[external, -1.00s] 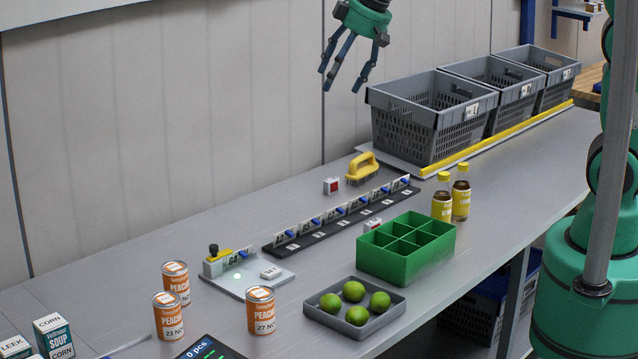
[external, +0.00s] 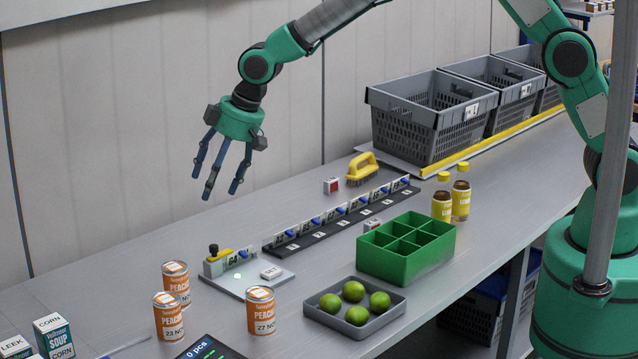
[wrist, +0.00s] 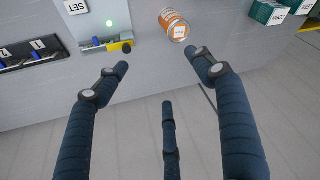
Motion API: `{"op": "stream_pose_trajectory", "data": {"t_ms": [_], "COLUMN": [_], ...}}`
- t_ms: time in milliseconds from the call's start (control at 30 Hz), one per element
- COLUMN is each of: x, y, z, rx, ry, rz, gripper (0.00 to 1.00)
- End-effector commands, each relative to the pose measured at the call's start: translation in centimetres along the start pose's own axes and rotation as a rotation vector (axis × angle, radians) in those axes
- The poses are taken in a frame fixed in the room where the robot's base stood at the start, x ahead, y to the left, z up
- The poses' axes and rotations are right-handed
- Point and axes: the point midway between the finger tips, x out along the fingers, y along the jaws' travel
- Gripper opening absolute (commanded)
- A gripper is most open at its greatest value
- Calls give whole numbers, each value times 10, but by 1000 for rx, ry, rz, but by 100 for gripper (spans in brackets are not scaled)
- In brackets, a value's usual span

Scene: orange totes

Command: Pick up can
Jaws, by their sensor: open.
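Three orange and white peach cans stand upright at the left of the table: a rear can (external: 176,282), a front left can (external: 168,317) and a front right can (external: 261,310) marked 27 NOV. My gripper (external: 222,190) is open and empty, fingers pointing down, in the air above the back of the table and well above the cans. In the wrist view one peach can (wrist: 174,25) shows beyond the spread fingers (wrist: 165,90); I cannot tell for certain which can it is.
A grey scale-like plate (external: 250,283) with a black knob stands beside the cans. A grey tray (external: 382,326) holds several limes, near a green divided box (external: 405,255). Soup cartons (external: 53,335) stand at the left. Grey crates (external: 405,135) line the back right.

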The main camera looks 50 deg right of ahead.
Motion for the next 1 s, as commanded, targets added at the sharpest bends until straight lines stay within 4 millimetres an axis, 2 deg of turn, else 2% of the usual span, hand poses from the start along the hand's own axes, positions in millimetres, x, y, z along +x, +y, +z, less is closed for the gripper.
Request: {"op": "stream_pose_trajectory", "data": {"t_ms": [33, 100, 300, 467, 833, 1000], "x": [17, 36, 70, 78, 79, 89], "y": [-12, -24, -47, -53, -53, -53], "z": [-2, -6, -10, -12, -11, -10], "rx": [-13, -27, -54, -60, -60, -60], "ry": [-5, -7, -9, -8, -9, -11], "rz": [-6, -11, -22, -24, -24, -24], "gripper": [68, 68, 68, 68, 68, 68]}}
